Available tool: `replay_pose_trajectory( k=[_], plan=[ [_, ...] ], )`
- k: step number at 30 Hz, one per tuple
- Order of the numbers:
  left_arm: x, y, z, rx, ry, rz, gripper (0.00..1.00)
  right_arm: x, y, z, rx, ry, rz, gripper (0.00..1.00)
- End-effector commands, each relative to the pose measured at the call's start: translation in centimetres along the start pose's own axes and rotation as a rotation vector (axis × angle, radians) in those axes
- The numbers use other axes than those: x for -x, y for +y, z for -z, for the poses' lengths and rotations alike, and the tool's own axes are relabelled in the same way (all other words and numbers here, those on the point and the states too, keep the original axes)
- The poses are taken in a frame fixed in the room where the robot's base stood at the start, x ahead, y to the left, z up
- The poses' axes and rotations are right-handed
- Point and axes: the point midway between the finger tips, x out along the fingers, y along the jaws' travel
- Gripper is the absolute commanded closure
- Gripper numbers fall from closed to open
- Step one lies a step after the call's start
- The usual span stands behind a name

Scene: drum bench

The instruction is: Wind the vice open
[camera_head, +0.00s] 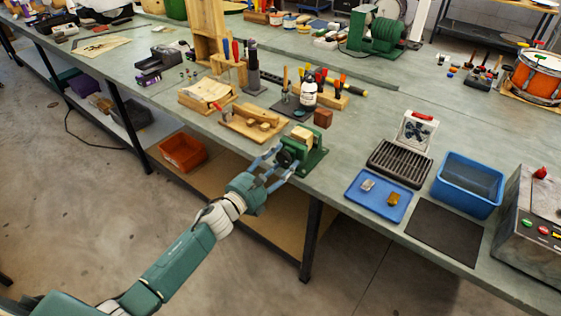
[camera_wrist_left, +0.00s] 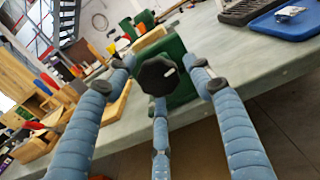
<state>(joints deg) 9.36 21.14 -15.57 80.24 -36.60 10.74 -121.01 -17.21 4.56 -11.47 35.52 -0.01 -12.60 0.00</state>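The green vice (camera_head: 311,158) sits at the front edge of the bench, with a wooden block (camera_head: 302,135) at its top. Its dark knob (camera_head: 287,157) faces out over the edge. In the left wrist view the knob (camera_wrist_left: 158,78) is a black lobed handle with a small white mark, in front of the green vice body (camera_wrist_left: 176,50). My left gripper (camera_head: 276,160) reaches in from the left at the knob. Its blue fingers (camera_wrist_left: 158,85) are spread around the knob; I see gaps between them and the knob. My right gripper is in neither view.
A wooden tray (camera_head: 240,131) lies left of the vice, and a brown block (camera_head: 323,118) behind it. A blue tray (camera_head: 363,205) with small parts, a dark ribbed rack (camera_head: 400,163) and a blue bin (camera_head: 467,184) stand to the right. Bare bench (camera_head: 350,150) shows between.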

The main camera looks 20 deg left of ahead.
Motion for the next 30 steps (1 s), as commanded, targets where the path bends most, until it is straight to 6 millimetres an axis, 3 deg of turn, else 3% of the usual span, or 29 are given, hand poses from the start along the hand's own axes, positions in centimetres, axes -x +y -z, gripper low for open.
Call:
replay_pose_trajectory(
  k=[1, 5, 17, 30],
  plan=[
    [0.02, 0.01, 0.0, 0.0, 0.0, 0.0, 0.62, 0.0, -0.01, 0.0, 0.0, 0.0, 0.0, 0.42],
    [0.04, 0.01, 0.04, 0.0, 0.001, 0.0, 0.87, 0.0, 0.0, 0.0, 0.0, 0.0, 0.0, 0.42],
    [0.11, -0.03, 0.31, 0.047, 0.005, -0.001, 0.87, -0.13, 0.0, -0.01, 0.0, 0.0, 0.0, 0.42],
    [0.16, -0.15, 0.55, 0.375, 0.008, -0.002, 0.87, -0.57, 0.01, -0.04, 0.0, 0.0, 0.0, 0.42]
  ],
)
